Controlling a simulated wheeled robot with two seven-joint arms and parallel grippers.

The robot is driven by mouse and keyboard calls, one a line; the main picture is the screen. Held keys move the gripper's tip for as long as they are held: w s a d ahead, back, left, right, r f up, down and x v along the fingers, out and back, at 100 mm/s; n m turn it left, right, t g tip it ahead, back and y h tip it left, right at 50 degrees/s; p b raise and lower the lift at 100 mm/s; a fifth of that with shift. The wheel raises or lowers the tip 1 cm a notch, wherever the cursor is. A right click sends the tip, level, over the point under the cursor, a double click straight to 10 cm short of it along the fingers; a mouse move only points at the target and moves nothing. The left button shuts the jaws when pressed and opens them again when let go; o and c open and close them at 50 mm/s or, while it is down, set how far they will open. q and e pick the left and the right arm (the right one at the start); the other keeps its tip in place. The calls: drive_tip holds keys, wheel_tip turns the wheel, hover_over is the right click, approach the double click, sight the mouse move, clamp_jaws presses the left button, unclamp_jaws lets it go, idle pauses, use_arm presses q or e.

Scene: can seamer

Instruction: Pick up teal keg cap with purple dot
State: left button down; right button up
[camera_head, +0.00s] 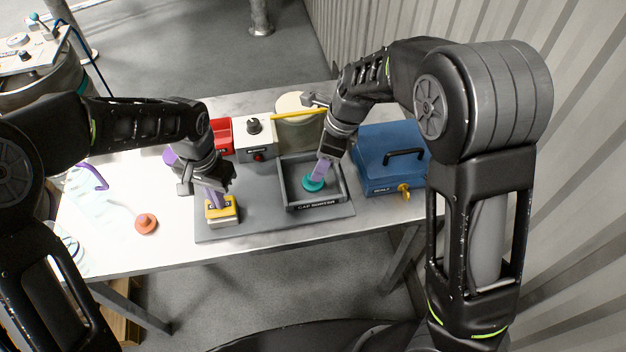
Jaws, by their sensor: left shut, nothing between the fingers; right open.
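A teal round cap (312,184) lies in the dark grey tray (317,206) lettered on its front wall; a purple dot on it cannot be made out. My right gripper (320,174), with purple fingers, reaches down into the tray right at the cap and covers part of it. Its jaws are open; whether they touch the cap is unclear. My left gripper (220,206) is shut and empty, pointing down at a yellow-topped block (222,215) left of the tray. Whether its tips touch that block is unclear.
Behind the tray stand a red bin (221,135), a white control box (256,138) with a black knob, and a beige round object (296,104). A blue box (385,158) with a black handle stands to the right. An orange knobbed cap (146,224) lies on the open left tabletop.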

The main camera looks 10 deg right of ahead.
sight(310, 186)
drive_tip(key=shift+x, duration=2.6)
drive_tip(key=shift+c, duration=0.4)
clamp_jaws()
